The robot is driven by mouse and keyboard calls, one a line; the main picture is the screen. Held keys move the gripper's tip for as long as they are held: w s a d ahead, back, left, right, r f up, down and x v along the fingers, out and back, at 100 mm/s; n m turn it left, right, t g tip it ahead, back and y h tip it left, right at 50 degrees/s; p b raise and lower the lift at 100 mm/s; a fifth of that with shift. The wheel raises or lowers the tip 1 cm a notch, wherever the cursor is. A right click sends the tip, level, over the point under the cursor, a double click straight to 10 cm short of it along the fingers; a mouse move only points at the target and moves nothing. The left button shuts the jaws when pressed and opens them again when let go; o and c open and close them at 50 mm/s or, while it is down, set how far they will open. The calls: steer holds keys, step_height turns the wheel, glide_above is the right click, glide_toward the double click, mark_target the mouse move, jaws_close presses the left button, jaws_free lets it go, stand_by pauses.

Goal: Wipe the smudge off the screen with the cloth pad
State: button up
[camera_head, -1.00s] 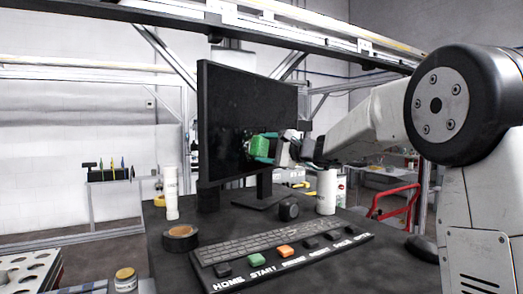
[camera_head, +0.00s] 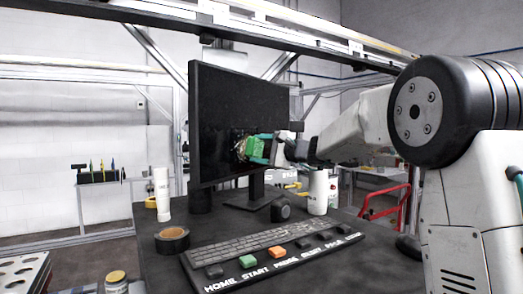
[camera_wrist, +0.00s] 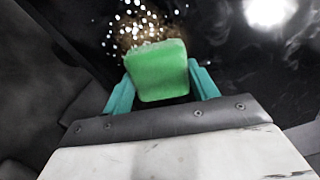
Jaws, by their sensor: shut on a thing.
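The screen (camera_head: 220,110) is a black monitor standing upright on a dark table. My gripper (camera_head: 258,149) is at the lower part of its face, with teal fingers shut on a green cloth pad (camera_head: 256,148). In the wrist view the cloth pad (camera_wrist: 157,70) sits between the two fingers of my gripper (camera_wrist: 160,88). A speckled brownish smudge (camera_wrist: 138,32) shows just beyond the pad's edge on the dark screen surface (camera_wrist: 225,45). In the head view the smudge (camera_head: 239,145) shows beside the pad. Whether the pad touches the screen is hard to tell.
A keyboard panel (camera_head: 262,262) with coloured keys lies in front of the screen. A tape roll (camera_head: 172,239), a tall white bottle (camera_head: 161,193), a white canister (camera_head: 318,192) and a dark round knob (camera_head: 280,210) stand around it. A gantry beam (camera_head: 300,35) runs overhead.

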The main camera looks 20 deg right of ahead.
mark_target(237, 150)
steer(key=shift+s+a, duration=0.75)
steer(key=shift+a, duration=0.25)
steer(key=shift+s+a, duration=0.8)
steer(key=shift+a, duration=0.25)
steer(key=shift+s+a, duration=0.75)
steer(key=shift+a, duration=0.25)
steer(key=shift+r, duration=0.1)
steer(key=shift+d, duration=0.15)
steer(key=shift+w+d, duration=0.95)
steer(key=shift+d, duration=0.25)
steer(key=shift+w+d, duration=0.9)
steer(key=shift+d, duration=0.25)
steer(key=shift+w+d, duration=0.95)
steer(key=shift+d, duration=0.25)
steer(key=shift+s+a, duration=1.05)
steer(key=shift+a, duration=0.15)
steer(key=shift+s+a, duration=0.55)
steer(key=shift+a, duration=0.3)
steer(key=shift+s+a, duration=0.6)
steer(key=shift+a, duration=0.2)
steer(key=shift+s+a, duration=0.55)
steer(key=shift+a, duration=0.3)
steer(key=shift+s+d, duration=0.1)
steer(key=shift+v, duration=2.9)
